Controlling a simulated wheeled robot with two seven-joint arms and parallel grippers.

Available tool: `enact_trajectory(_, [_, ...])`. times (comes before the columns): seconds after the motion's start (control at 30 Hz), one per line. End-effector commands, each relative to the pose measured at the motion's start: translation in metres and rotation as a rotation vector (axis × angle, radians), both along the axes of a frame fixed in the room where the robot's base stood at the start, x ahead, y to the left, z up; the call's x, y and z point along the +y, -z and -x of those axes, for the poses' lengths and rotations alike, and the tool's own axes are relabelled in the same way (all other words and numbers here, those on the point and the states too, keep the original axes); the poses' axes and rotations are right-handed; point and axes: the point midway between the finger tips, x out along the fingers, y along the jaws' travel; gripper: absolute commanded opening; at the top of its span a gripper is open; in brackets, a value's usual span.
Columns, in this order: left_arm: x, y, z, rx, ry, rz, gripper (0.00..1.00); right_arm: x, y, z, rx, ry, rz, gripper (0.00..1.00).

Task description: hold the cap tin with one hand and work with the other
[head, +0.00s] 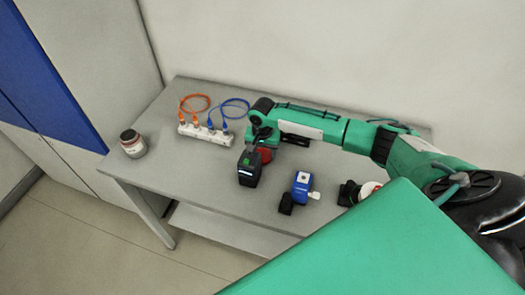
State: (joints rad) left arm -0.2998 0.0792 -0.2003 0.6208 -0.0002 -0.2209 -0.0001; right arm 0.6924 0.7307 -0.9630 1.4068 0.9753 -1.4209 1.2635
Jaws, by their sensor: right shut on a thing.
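My right gripper (261,142) is above the middle of the bench, its arm coming in from the right. It is shut on a red object (266,156), which is mostly hidden by the gripper and by a dark device in front; I cannot tell for sure that this is the cap tin. A grey round container with a dark reddish top (133,145) stands upright at the bench's left edge, apart from the gripper. My left gripper is not in view.
The dark device (249,170) stands just in front of the right gripper. A white block (205,134) with orange and blue cables lies at back left. A blue device (302,184), a small black block (286,204) and a white-and-red round thing (369,189) are to the right. The bench's left front (190,175) is clear.

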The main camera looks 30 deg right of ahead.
Motion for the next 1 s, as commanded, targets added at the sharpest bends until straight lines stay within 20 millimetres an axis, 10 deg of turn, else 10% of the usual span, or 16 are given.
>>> enact_trajectory(0.3, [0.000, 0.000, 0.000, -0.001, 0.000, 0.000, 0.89, 0.000, 0.003, 0.000, 0.001, 0.000, -0.001, 0.31])
enact_trajectory(0.33, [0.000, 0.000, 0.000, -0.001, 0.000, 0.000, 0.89, 0.000, 0.003, 0.000, 0.000, 0.000, 0.000, 0.65])
enact_trajectory(0.43, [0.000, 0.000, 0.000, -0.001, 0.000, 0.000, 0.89, 0.000, 0.003, 0.000, 0.000, 0.000, 0.000, 0.81])
enact_trajectory(0.77, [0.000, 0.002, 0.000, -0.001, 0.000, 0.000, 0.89, 0.000, -0.002, -0.001, -0.002, 0.000, -0.001, 0.81])
enact_trajectory(1.0, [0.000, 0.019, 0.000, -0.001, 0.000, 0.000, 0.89, 0.000, -0.043, -0.001, -0.005, -0.001, -0.002, 0.81])
